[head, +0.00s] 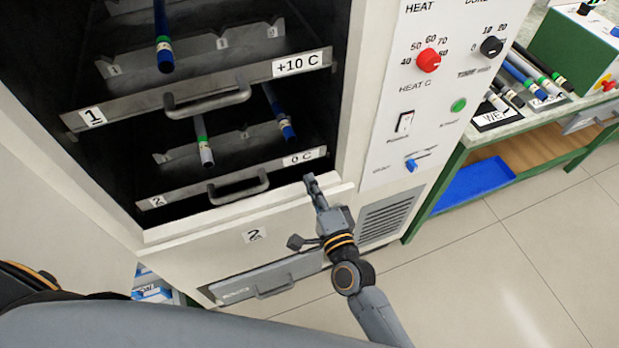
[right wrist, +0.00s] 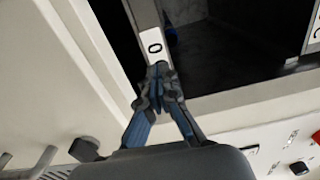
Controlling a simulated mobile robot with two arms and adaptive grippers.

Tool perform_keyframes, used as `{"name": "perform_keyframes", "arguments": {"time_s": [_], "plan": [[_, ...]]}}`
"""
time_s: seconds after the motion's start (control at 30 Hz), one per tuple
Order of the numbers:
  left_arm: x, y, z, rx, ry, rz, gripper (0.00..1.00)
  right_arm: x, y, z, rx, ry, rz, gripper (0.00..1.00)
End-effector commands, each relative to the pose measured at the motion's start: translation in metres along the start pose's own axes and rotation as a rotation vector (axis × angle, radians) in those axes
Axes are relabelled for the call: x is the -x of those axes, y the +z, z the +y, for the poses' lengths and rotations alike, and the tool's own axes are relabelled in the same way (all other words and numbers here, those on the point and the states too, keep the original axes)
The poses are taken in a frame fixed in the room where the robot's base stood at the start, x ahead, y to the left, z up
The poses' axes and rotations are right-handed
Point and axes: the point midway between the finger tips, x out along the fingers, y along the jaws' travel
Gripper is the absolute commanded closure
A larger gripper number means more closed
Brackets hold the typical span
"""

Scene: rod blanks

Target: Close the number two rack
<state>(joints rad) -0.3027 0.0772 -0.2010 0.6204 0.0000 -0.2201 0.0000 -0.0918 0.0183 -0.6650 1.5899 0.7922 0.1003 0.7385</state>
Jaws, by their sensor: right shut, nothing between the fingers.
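The number two rack (head: 190,190) is the lower rack in the dark cabinet, with a "2" label, a "0 C" label and a bar handle (head: 238,187). My right gripper (head: 309,178) is shut and empty by the rack's right end. In the right wrist view, the gripper (right wrist: 158,82) has its fingertips at the rack front, just below the "0" label (right wrist: 154,42); contact is unclear. My left gripper is out of view.
The number one rack (head: 130,108), with a blue rod (head: 164,45), is above. The cabinet's pale frame (head: 345,150) borders the opening close to my right gripper. A control panel (head: 425,95) is to the right, then a green bench (head: 470,150) with rods. Floor (head: 500,280) is clear.

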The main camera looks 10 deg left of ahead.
Motion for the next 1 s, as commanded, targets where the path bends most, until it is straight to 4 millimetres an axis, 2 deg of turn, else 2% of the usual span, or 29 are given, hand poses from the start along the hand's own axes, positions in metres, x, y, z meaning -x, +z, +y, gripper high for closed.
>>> {"name": "perform_keyframes", "arguments": {"time_s": [0.1,0.2,0.4,0.5,0.83,0.93,1.0], "plan": [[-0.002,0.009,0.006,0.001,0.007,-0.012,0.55,0.020,0.000,0.003,0.000,0.004,-0.001,1.00],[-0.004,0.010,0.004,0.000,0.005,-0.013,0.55,0.037,0.000,0.003,0.000,0.004,-0.001,1.00],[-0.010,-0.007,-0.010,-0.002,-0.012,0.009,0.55,0.071,0.000,0.003,0.001,0.005,-0.002,1.00],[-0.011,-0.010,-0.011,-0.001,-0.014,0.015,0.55,0.082,0.000,0.003,0.001,0.005,-0.001,1.00],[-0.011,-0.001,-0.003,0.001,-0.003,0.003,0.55,0.090,0.000,0.003,0.003,0.006,-0.001,1.00],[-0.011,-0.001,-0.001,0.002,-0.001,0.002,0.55,0.091,-0.003,0.019,0.040,0.039,0.001,1.00],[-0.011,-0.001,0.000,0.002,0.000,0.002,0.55,0.094,-0.009,0.047,0.106,0.096,0.002,1.00]]}}
